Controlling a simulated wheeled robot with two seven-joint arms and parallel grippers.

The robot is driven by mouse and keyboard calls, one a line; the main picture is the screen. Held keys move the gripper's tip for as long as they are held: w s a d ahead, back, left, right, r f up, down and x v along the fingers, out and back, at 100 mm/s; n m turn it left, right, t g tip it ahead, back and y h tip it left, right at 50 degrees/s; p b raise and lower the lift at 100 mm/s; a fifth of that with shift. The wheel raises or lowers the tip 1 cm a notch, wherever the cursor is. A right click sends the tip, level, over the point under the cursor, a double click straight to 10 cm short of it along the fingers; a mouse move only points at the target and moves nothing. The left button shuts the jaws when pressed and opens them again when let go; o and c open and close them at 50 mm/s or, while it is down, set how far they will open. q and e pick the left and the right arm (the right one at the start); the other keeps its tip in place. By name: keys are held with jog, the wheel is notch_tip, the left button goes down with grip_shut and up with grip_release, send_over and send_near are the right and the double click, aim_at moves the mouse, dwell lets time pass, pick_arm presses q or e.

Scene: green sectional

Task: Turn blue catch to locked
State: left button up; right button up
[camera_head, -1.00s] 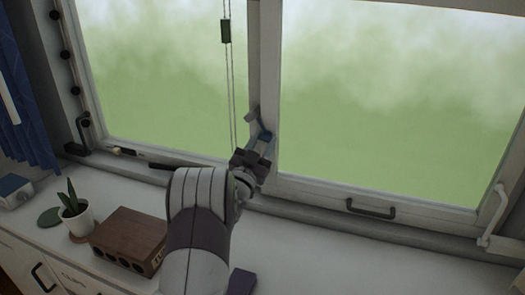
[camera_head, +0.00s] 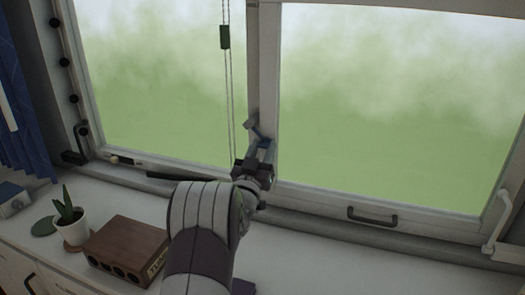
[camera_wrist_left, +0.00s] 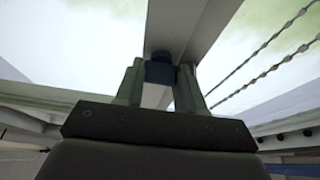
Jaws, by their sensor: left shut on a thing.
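The blue catch (camera_wrist_left: 160,71) is on the white post between the two window panes. In the left wrist view its blue part sits between my two finger tips. My left gripper (camera_head: 257,152) is at the post's lower end, shut on the catch. In the head view the gripper covers most of the catch; a grey-blue lever end (camera_head: 250,129) sticks out above it, slanting up to the left. In the wrist view the left gripper (camera_wrist_left: 160,84) has a finger on each side of the blue part. My right gripper is not in view.
A dark handle (camera_head: 371,215) is on the right sash, a white lever (camera_head: 497,223) farther right. A wooden box (camera_head: 125,249) and a potted plant (camera_head: 68,216) stand on the white sill at left.

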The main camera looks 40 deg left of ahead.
pick_arm(q)
jog(key=shift+f, duration=0.25)
jog(key=o, duration=1)
jog(key=shift+o, duration=0.2)
jog(key=shift+r, duration=0.1)
jog(key=b+v, duration=0.2)
jog(key=v, duration=1)
jog(key=shift+s, duration=0.35)
jog(key=shift+d, duration=0.15)
